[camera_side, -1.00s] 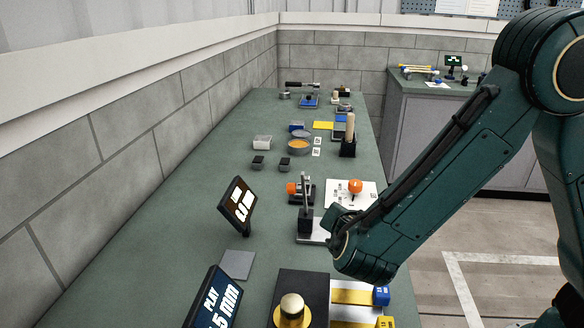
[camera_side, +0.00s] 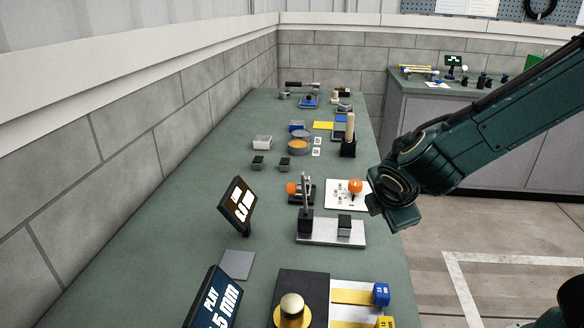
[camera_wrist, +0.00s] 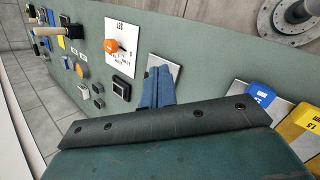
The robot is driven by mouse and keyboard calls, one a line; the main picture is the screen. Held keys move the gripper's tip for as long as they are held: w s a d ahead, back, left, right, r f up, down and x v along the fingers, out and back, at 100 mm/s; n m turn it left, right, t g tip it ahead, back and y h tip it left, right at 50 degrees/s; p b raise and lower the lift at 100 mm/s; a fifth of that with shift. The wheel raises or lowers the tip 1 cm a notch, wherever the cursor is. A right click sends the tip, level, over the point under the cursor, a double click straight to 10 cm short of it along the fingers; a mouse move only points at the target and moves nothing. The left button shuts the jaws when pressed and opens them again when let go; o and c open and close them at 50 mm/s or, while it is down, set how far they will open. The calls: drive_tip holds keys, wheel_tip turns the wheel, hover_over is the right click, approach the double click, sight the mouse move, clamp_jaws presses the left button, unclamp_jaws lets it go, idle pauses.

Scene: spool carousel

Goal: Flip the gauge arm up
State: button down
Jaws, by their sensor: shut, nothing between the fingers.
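The gauge is a pale metal base plate (camera_side: 318,236) with a black post at its left end and a small black block (camera_side: 344,222) toward its right. A thin grey gauge arm (camera_side: 305,188) stands upright above the post. My gripper (camera_side: 376,204) is to the right of the gauge, above the bench's right edge and apart from it. In the wrist view, the blue-grey fingers of my gripper (camera_wrist: 157,86) are together and empty. They hide part of the pale plate (camera_wrist: 174,69) behind them; the upright arm cannot be made out there.
A white card with an orange knob (camera_side: 355,187) lies just behind the gauge. A tilted display (camera_side: 238,204) stands to its left. Blue (camera_side: 381,295) and yellow (camera_side: 386,322) blocks are in front. A wooden peg (camera_side: 350,126) stands farther back. Floor is open at right.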

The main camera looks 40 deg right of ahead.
drive_tip(key=s+d+r+m+y, duration=0.3)
drive_tip(key=s+r+m+y, duration=0.2)
drive_tip(key=s+r+m, duration=0.3)
drive_tip(key=shift+s+r+m, duration=0.15)
drive_tip(key=shift+s+m, duration=1.35)
drive_tip(key=shift+s, duration=0.45)
drive_tip(key=shift+s+r+t, duration=0.1)
drive_tip(key=shift+t, duration=0.2)
drive_tip(key=shift+s+a+r+m+t+y, duration=0.1)
drive_tip(key=shift+s+r+m+y, duration=0.15)
drive_tip(key=shift+s+m, duration=0.35)
drive_tip(key=shift+s+a+r+m+t+y, duration=0.15)
drive_tip(key=shift+s+r+m, duration=0.1)
drive_tip(key=shift+s, duration=0.6)
drive_tip(key=shift+s+a+r+m+t+y, duration=0.1)
drive_tip(key=shift+s+r+m+y, duration=0.1)
drive_tip(key=shift+s+m, duration=0.4)
